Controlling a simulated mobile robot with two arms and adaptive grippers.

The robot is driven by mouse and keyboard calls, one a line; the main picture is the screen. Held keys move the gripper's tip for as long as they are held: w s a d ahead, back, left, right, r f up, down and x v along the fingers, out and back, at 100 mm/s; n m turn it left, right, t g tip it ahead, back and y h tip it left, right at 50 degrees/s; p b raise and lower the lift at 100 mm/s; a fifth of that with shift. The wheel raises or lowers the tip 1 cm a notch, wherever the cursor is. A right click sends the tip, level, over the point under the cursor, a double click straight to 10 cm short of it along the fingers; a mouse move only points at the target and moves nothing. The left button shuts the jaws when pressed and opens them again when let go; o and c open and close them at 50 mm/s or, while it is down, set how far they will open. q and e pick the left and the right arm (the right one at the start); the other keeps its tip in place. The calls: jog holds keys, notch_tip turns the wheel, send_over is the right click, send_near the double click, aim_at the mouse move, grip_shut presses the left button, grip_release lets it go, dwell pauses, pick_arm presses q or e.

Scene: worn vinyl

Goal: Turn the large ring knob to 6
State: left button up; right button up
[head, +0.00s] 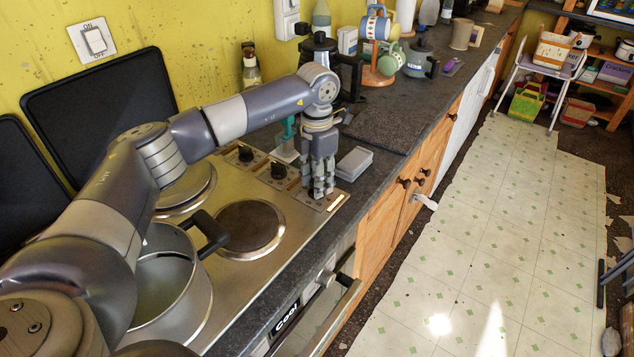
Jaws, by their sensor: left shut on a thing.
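The steel hob (285,222) has a row of black knobs along its far right side. Two of them, the back knob (245,153) and the middle knob (279,171), stand free on square plates. My left gripper (320,192) points down at the front end of this row, close to the counter edge. It is shut on the front knob, which its fingers almost wholly hide. I cannot read the markings or the knob's setting. A dark cooking ring (250,228) lies bare in front of the knobs. My right gripper is out of view.
A steel pot (168,290) with a black handle stands on the hob at the lower left. A small grey box (354,163) lies just right of my gripper. A black kettle (320,48) and a mug tree (377,68) stand behind. The floor at right is open.

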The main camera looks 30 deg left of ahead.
pick_arm(q)
jog(key=m+b, duration=0.1)
jog(key=m, duration=0.2)
jog(key=shift+m, duration=0.3)
jog(key=m+b, duration=0.1)
jog(key=m, duration=0.2)
jog(key=shift+m, duration=0.3)
jog(key=m, duration=0.4)
jog(key=shift+b, duration=0.35)
jog(key=shift+r+m, duration=0.1)
jog(key=shift+m, duration=1.2)
jog(key=shift+a, duration=0.1)
jog(key=o, duration=1)
jog(key=shift+o, duration=0.3)
